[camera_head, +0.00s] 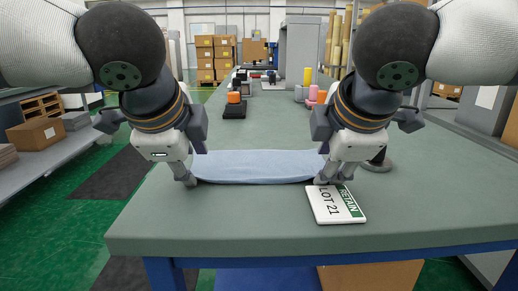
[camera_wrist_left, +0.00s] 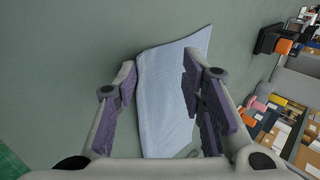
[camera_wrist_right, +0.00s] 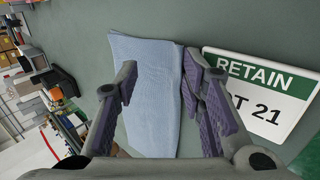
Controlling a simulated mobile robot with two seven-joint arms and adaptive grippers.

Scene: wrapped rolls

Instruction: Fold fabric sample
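A light blue fabric sample (camera_head: 257,167) lies flat on the grey-green table between my two grippers. My left gripper (camera_head: 189,181) is low at its left end; the left wrist view shows the fingers apart, with the fabric (camera_wrist_left: 163,90) between and beneath them. My right gripper (camera_head: 323,180) is low at its right end, beside a white and green card reading RETAIN LOT 21 (camera_head: 334,205). The right wrist view shows its fingers apart over the fabric (camera_wrist_right: 150,85), with the card (camera_wrist_right: 268,90) to the right. Contact of the fingertips with the cloth cannot be told.
An orange-topped item (camera_head: 234,98) and pink rolls (camera_head: 312,94) stand further back. A dark round object (camera_head: 378,163) sits behind my right gripper. Shelves with boxes (camera_head: 37,133) are at left.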

